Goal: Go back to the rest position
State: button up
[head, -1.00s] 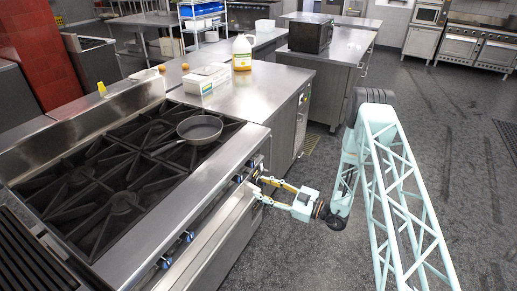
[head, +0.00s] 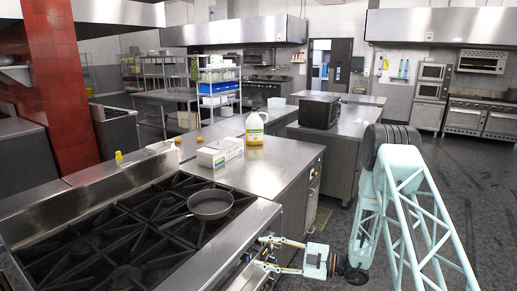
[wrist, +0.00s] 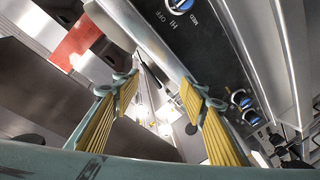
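My gripper (head: 272,252) is at the front of the stove, low beside its control panel, in the head view. In the wrist view my gripper (wrist: 148,105) has its two yellow-ribbed fingers spread apart, with nothing between them. The stove's knobs show close to the fingers in the wrist view, a blue-ringed knob (wrist: 181,5) at the top and more at the right. I cannot tell whether a fingertip touches the stove front.
A black pan (head: 210,204) sits on the stove grates (head: 120,235). A yellow jug (head: 255,129) and a white box (head: 220,152) stand on the steel counter (head: 268,180) behind. A black microwave (head: 319,111) stands farther back. The floor at right (head: 450,170) is clear.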

jog(key=s+a+r+n+g+h, duration=0.1)
jog(key=s+a+r+n+g, duration=0.15)
jog(key=s+r+n, duration=0.45)
jog(key=s+a+r+n+g, duration=0.1)
jog(key=s+r+n+g, duration=0.25)
jog(key=r+n, duration=0.45)
jog(key=s+d+r+n+g+h, duration=0.2)
jog(key=s+r+n+h, duration=0.3)
jog(key=s+r+n, duration=0.65)
jog(key=s+d+r+n+t+h, duration=0.2)
jog(key=s+d+n, duration=0.4)
jog(key=s, duration=0.4)
jog(key=s+d+r+n+t+h+b, duration=0.1)
jog(key=s+d+r+n+t+h, duration=0.1)
jog(key=s+d+r+n+h, duration=0.3)
jog(key=s+d+r+n+t+h, duration=0.2)
jog(key=s+d+r+n+h, duration=0.1)
jog(key=s+d+n, duration=0.6)
jog(key=shift+s+d+r+n+t+h, duration=0.15)
jog(key=shift+s+r+n+t+h, duration=0.25)
jog(key=shift+s+n, duration=1.9)
jog(key=shift+s+r+m, duration=0.1)
jog(key=shift+s+m, duration=0.6)
jog(key=shift+m, duration=0.05)
